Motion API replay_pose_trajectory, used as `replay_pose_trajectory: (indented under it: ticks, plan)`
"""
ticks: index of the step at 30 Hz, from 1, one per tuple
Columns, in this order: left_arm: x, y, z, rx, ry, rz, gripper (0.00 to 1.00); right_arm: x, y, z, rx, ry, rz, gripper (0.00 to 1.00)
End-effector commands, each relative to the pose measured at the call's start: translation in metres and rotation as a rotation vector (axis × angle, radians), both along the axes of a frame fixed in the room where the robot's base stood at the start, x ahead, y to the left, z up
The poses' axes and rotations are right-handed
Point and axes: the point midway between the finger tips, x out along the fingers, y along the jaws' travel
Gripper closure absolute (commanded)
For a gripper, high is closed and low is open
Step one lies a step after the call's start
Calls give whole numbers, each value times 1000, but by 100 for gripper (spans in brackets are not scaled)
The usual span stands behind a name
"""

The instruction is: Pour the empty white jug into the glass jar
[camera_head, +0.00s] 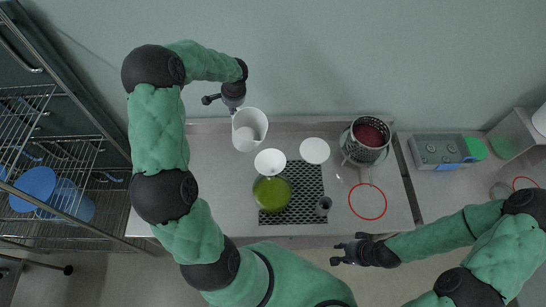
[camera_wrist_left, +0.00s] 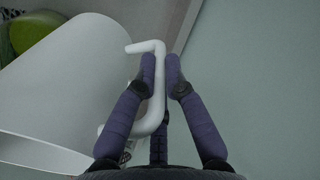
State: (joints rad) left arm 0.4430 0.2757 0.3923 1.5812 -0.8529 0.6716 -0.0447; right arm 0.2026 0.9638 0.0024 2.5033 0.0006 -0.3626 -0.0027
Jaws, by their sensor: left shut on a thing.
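The white jug (camera_head: 249,123) is held above the left part of the steel table, its open mouth facing the head camera; I see only white inside. My left gripper (camera_head: 233,104) is shut on its handle. In the left wrist view the handle (camera_wrist_left: 157,105) passes between the gripper's fingers (camera_wrist_left: 161,62), with the jug's wall (camera_wrist_left: 75,85) to the left. A round yellow-green vessel (camera_head: 272,194), apparently the glass jar, stands on a black perforated mat, below and right of the jug in the head view. My right gripper (camera_head: 343,252) is open and empty off the table's front edge.
A steel pot with dark red contents (camera_head: 369,134), a red ring (camera_head: 367,202) and a small dark cup (camera_head: 323,205) are to the right. A wire rack (camera_head: 65,150) stands left. The table's left front is clear.

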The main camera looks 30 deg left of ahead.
Motion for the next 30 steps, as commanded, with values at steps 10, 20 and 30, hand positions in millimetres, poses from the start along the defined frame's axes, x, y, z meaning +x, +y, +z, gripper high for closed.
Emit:
replay_pose_trajectory:
  ticks: [10,20,30]
  plan:
    - [5,11,-19,-115,53,4,100,0,0,16,0,0,0,66]
    - [8,16,-38,-225,105,3,100,0,0,14,0,0,0,66]
    - [9,16,-44,-264,121,0,100,0,0,14,0,0,0,66]
